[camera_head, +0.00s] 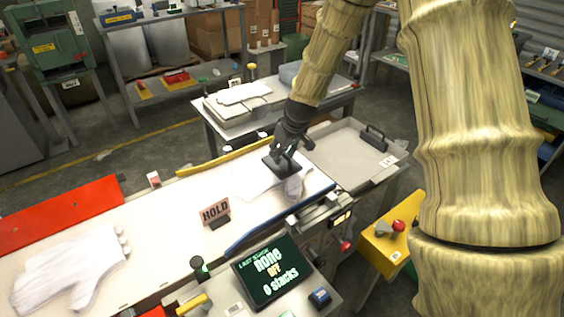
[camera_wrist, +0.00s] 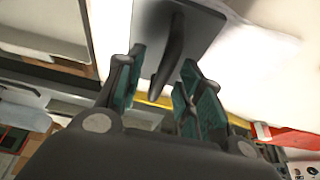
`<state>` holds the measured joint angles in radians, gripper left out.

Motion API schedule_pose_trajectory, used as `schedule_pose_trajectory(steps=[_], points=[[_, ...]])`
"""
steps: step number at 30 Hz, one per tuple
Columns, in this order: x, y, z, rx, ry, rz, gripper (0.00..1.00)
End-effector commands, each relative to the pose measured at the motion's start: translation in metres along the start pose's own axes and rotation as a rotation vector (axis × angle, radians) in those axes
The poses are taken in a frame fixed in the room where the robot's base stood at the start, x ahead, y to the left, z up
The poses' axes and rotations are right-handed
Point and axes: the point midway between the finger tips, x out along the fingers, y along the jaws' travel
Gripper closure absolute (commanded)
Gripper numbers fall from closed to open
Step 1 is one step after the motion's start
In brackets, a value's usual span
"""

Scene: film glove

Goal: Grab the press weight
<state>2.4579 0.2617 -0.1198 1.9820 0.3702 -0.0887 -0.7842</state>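The press weight, a dark flat plate with an upright handle, sits over a white glove (camera_head: 294,188) at the right end of the white work surface. Its plate (camera_head: 270,161) shows beside my fingers, and the plate also shows at the top of the wrist view (camera_wrist: 208,22). My gripper (camera_head: 287,151) is right at the weight, partly covering it. In the wrist view, the dark handle (camera_wrist: 172,55) stands between my spread fingers (camera_wrist: 160,85), with gaps visible beside it. Whether the plate touches the glove is hard to tell.
A grey tray (camera_head: 335,165) with a black handle (camera_head: 373,137) lies to the right. A HOLD sign (camera_head: 215,211) stands on the surface, near a blue edge bar (camera_head: 275,218). A yellow bar (camera_head: 225,157) runs along the far edge. Another white glove (camera_head: 70,270) lies at left.

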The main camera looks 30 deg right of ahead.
Motion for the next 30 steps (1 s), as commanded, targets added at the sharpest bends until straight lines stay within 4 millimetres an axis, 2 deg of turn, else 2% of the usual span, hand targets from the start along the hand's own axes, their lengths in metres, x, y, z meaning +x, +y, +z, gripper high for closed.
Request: schedule_pose_trajectory(steps=[4,12,13,19,30], points=[[0.0094,-0.0002,0.0005,-0.001,-0.001,0.0,0.63],[0.0111,-0.0003,0.0002,-0.001,0.0,0.0,0.63],[0.011,-0.0003,0.0002,-0.001,0.0,0.0,0.65],[0.0109,-0.0001,0.0003,0.0,0.0,0.0,1.0],[0.0102,0.0001,-0.0006,0.0,0.002,0.0,1.0]])
